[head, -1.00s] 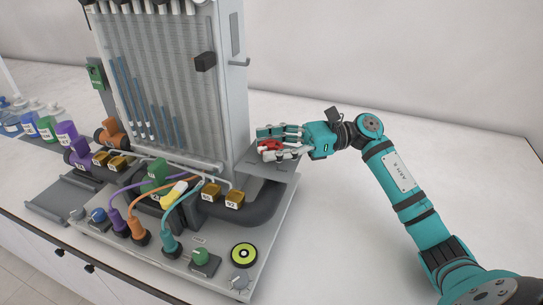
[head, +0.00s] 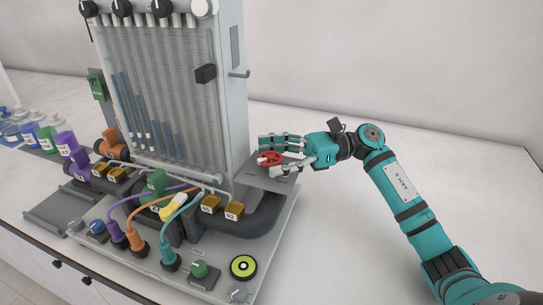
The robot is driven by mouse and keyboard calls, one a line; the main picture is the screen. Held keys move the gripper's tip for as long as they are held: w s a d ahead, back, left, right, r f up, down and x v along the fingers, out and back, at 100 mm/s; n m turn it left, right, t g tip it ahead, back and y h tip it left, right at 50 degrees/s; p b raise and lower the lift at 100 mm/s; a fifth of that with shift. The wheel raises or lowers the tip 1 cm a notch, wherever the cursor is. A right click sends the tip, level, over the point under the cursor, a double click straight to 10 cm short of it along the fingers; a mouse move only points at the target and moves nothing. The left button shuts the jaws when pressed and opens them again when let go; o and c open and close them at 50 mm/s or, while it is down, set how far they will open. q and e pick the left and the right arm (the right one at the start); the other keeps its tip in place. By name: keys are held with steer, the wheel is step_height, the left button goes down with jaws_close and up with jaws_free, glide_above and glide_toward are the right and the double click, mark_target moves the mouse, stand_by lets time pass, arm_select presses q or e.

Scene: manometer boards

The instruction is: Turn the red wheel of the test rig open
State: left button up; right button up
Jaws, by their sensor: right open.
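The red wheel (head: 270,159) sits on a small grey plate (head: 262,178) at the right side of the test rig (head: 172,85). My right gripper (head: 276,155) comes in from the right with its fingers spread open, one on the far side and one on the near side of the wheel. Whether the fingers touch the wheel is not clear. My left gripper is not in view.
A thick dark pipe (head: 262,217) curves below the plate. Coloured hoses and a green knob (head: 199,269) are at the rig's front. Bottles (head: 48,137) stand at the far left. The table (head: 345,225) is clear right of the rig.

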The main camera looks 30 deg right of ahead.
steer(key=v, duration=1.1)
steer(key=shift+d, duration=0.25)
steer(key=shift+f, duration=0.1)
